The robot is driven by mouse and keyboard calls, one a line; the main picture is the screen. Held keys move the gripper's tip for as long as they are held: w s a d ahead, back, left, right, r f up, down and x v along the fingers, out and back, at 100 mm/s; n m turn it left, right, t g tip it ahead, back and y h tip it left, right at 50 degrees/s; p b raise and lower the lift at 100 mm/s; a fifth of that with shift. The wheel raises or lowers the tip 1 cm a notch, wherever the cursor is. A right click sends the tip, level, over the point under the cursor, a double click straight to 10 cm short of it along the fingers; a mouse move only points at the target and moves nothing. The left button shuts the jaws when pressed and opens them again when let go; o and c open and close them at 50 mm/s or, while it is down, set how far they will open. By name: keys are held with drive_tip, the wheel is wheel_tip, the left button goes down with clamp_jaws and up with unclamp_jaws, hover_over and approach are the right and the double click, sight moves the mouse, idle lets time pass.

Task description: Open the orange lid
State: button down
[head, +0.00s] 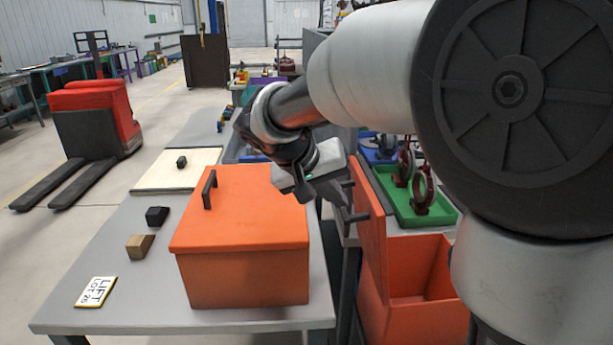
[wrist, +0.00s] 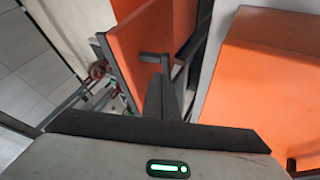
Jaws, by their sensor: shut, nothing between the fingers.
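An orange box (head: 245,285) on the grey table has its orange lid (head: 250,215) down. A black handle (head: 208,190) stands on that lid, which also shows at the right of the wrist view (wrist: 270,80). A second orange box (head: 425,310) stands lower at the right with its top open. Its orange lid (head: 371,235) stands upright, with a black handle (wrist: 155,57) on its face. My gripper (wrist: 160,95) is shut and empty, with its tips close to this handle. I cannot tell whether they touch it.
The table (head: 115,270) holds a LIFT card (head: 96,291), a wooden block (head: 140,246) and a black block (head: 157,216). A green tray (head: 420,217) with dark red parts lies behind the open box. A red pallet truck (head: 95,120) stands on the floor at left.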

sight(367, 201)
drive_tip(key=d, duration=0.1)
drive_tip(key=d+r, duration=0.1)
drive_tip(key=d, duration=0.1)
drive_tip(key=shift+d, duration=0.3)
drive_tip(key=shift+s+d+r, duration=0.1)
drive_tip(key=shift+d+r, duration=0.1)
drive_tip(key=shift+d, duration=0.2)
drive_tip(key=d+r+y+p, duration=0.1)
drive_tip(key=d+y+p, duration=0.1)
drive_tip(key=d, duration=0.7)
drive_tip(key=shift+m+p, duration=0.3)
drive_tip(key=shift+p, duration=0.55)
